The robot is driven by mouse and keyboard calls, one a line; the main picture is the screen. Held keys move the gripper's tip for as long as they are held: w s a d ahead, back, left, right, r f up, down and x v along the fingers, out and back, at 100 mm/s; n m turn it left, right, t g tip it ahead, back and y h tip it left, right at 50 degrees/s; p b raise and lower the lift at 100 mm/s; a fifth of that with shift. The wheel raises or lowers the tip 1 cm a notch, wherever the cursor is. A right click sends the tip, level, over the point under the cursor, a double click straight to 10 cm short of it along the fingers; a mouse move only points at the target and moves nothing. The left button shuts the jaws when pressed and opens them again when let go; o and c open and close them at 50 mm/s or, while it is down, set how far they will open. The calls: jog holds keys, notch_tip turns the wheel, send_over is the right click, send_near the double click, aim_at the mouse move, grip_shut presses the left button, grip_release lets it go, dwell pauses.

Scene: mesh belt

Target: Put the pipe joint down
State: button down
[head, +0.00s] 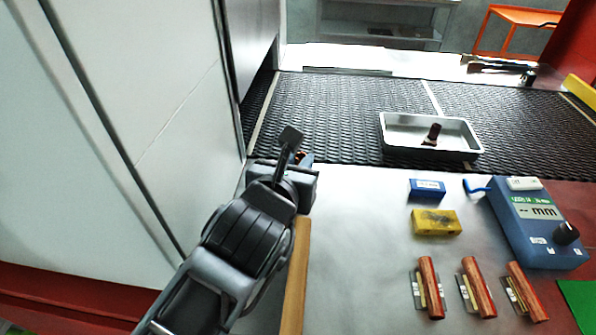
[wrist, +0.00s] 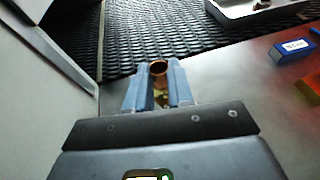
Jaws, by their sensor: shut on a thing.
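The pipe joint (wrist: 158,69) is a small copper-brown piece with a round open end. My gripper (wrist: 158,84) is shut on it, one blue-grey finger on each side. In the head view my gripper (head: 304,160) is over the near edge of the mesh belt, left of the tray. Only a sliver of the joint (head: 300,155) shows there, the rest hidden by the gripper. Whether the joint touches anything below cannot be told.
A metal tray (head: 393,145) on the dark mesh belt (head: 330,110) holds a brown fitting (head: 434,130). Blue (head: 427,188) and yellow (head: 436,222) blocks, a blue gauge (head: 537,232) and red-handled tools (head: 478,288) occupy the metal table. A white panel (head: 140,110) stands close left.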

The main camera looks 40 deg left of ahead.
notch_tip(320, 180, down, 3)
jog(key=shift+r+p, duration=0.1)
jog(key=shift+p, duration=0.2)
jog(key=shift+f+b, duration=0.25)
jog(key=shift+b, duration=0.05)
jog(key=c, duration=1)
grip_release()
jog(key=shift+r, duration=0.15)
